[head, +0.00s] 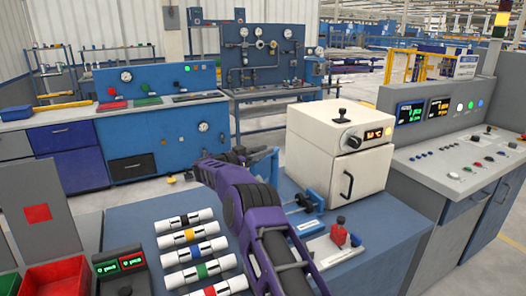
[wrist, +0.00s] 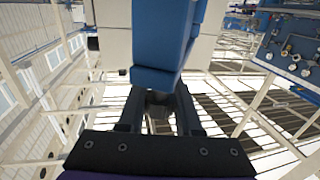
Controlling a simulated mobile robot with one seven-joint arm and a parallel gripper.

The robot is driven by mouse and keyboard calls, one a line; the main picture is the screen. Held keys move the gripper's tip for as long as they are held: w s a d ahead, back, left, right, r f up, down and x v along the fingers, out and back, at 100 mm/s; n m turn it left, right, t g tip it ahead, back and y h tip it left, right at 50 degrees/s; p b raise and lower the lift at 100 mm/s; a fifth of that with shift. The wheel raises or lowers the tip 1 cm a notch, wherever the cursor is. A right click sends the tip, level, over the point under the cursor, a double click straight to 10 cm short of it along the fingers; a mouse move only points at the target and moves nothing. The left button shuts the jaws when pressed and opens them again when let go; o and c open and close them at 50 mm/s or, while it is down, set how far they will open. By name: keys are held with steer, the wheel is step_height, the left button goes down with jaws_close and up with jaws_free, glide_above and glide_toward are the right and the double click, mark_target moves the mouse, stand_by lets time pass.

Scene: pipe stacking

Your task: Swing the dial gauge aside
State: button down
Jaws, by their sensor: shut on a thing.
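My gripper (wrist: 158,108) is shut on a small dark part (wrist: 160,98) between its fingers, just below the end of a blue bar (wrist: 160,40) in the wrist view. The held part is mostly hidden, so I cannot tell whether it is the dial gauge. In the head view my purple arm reaches over the bench, with my gripper (head: 242,154) beside a blue upright bracket (head: 264,164). No dial face shows clearly near my gripper.
Several white pipes with coloured bands (head: 190,242) lie on the blue bench (head: 130,215) left of my arm. A dark shaft fixture (head: 300,203), a red clamp-like part (head: 339,232) and a cream oven (head: 340,150) stand to the right. A red bin (head: 57,277) is front left.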

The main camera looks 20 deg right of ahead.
stand_by(0.4)
steer(key=c, duration=0.6)
jaws_free()
steer(key=shift+d, duration=0.1)
steer(key=v, duration=1.7)
steer(key=shift+a, duration=0.25)
steer(key=shift+c, duration=0.2)
